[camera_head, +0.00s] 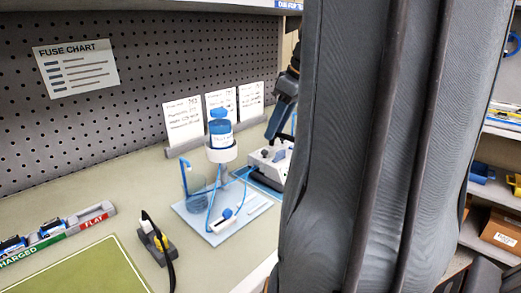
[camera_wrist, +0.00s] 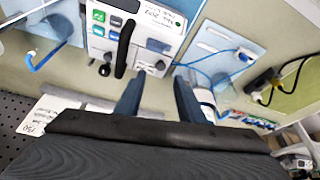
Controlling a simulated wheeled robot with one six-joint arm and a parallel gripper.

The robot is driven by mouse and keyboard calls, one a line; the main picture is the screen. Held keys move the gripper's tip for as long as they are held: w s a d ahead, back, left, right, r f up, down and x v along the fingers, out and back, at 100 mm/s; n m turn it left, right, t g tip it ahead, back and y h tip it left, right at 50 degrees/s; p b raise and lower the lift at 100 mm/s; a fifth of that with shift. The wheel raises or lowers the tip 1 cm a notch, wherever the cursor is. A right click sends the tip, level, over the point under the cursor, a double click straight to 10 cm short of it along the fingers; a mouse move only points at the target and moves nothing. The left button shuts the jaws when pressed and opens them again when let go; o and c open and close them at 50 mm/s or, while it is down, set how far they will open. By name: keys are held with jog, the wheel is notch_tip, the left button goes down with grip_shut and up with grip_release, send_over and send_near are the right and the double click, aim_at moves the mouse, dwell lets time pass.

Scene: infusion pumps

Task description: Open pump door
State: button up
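The infusion pump (camera_head: 270,157) is a pale box on the bench, partly hidden by my arm in the head view. In the wrist view the pump (camera_wrist: 150,28) shows a white front with green and blue buttons, dark knobs and a long black handle (camera_wrist: 125,48). I cannot tell for sure whether its door is open or shut. My gripper (camera_wrist: 157,82) is open, with its two fingers apart and nothing seen between them. In the head view, my gripper (camera_head: 283,105) is above the pump, partly hidden.
A stand with a blue-capped bottle (camera_head: 219,131) and blue tubing is on a light blue board (camera_head: 205,230) left of the pump. A black cable with a yellow plug (camera_head: 160,241) is nearer. Cards (camera_head: 183,119) stand behind. A charging rack (camera_head: 58,236) is at left.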

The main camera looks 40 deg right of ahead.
aim_at(265, 151)
jog(key=x, duration=0.7)
jog(key=shift+w+a+f, duration=0.1)
jog(key=shift+f, duration=0.2)
jog(key=shift+p, duration=0.35)
grip_shut()
